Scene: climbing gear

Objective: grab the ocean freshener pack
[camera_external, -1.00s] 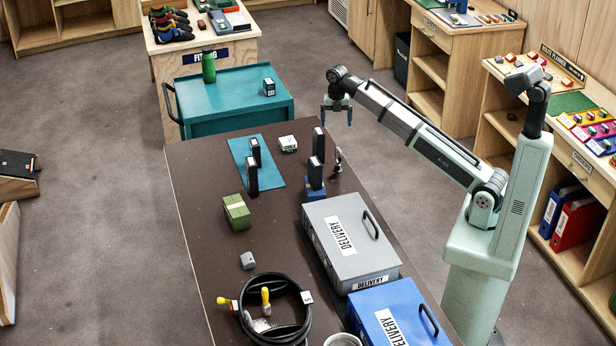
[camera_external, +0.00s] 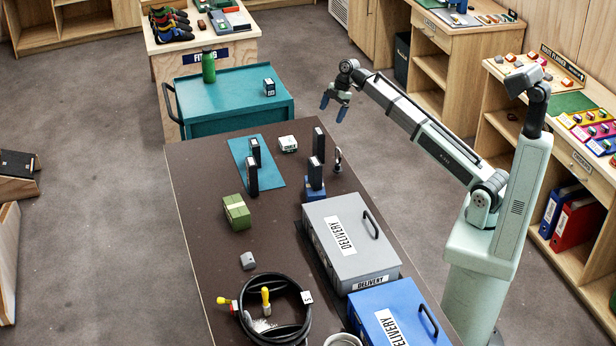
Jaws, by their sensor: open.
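No label reading ocean freshener is legible, so I cannot tell which item is that pack. Candidates are several slim dark upright packs: a rear one (camera_external: 255,153) and a front one (camera_external: 252,178) at the teal mat, one on a blue block (camera_external: 315,184), and one at the table's far right edge (camera_external: 319,142). A small dark box (camera_external: 269,87) with a white label stands on the teal cart. My gripper (camera_external: 333,107) is open and empty, raised in the air beyond the table's far right corner, apart from all of these.
The dark table (camera_external: 200,215) also holds a teal mat (camera_external: 238,150), a white box (camera_external: 288,144), a green pack (camera_external: 236,212), a grey delivery case (camera_external: 335,265), a blue delivery case (camera_external: 365,310) and a coiled black cable (camera_external: 305,325). The teal cart (camera_external: 225,100) carries a green bottle (camera_external: 208,67).

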